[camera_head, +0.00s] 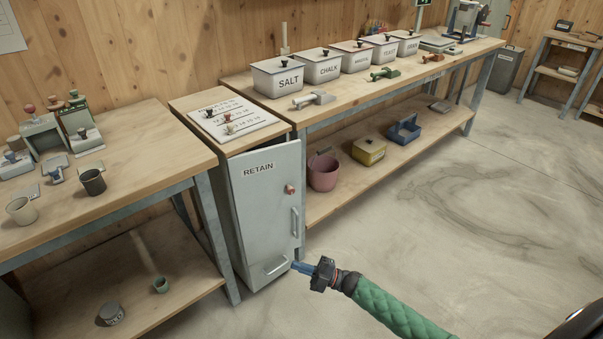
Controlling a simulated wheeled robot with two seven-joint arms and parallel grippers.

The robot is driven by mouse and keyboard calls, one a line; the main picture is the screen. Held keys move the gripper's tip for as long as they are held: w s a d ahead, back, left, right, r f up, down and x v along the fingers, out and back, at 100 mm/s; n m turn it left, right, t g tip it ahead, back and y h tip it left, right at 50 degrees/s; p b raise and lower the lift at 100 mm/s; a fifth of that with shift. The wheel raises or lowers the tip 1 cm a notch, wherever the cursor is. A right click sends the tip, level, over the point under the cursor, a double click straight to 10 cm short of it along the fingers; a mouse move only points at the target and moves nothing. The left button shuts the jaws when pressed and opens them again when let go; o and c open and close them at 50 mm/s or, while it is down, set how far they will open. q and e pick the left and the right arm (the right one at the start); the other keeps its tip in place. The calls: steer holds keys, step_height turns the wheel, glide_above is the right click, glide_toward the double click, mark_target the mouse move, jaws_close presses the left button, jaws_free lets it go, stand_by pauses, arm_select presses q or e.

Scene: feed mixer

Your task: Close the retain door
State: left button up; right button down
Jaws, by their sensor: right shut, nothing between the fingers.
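The grey retain door (262,215), labelled RETAIN, is on the front of a narrow cabinet with a wooden top (190,104). The door's right edge seems to stand slightly out from the cabinet; the gap itself is not clear. My left gripper is out of view.
A workbench (130,128) with cups stands left of the cabinet. A long bench (350,103) with labelled bins runs to the right. Its lower shelf holds a pink bucket (323,174), a yellow box (369,152) and a blue caddy (404,130). The floor (430,220) in front is clear.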

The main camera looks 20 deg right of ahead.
steer(key=w+d+r+m+t+h, duration=0.3)
steer(key=r+t+h, duration=0.15)
steer(key=r, duration=0.45)
steer(key=w+d+r+m+t+h, duration=0.2)
steer(key=w+r+t+h, duration=0.15)
steer(key=r+h, duration=0.45)
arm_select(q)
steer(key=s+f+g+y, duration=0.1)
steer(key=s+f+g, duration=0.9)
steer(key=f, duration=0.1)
arm_select(e)
steer(key=m+g+h, duration=0.1)
steer(key=h, duration=0.4)
glide_toward(298, 174)
steer(key=w, duration=0.2)
steer(key=w+p, duration=0.2)
steer(key=w, duration=0.1)
steer(key=shift+w+a+r, duration=0.2)
steer(key=shift+w+r, duration=0.1)
steer(key=shift+r, duration=0.05)
steer(key=shift+w, duration=0.6)
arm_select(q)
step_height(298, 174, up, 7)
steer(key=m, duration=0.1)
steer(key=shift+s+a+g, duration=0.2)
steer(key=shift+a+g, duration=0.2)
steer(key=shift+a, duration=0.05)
arm_select(e)
steer(key=shift+f, duration=0.1)
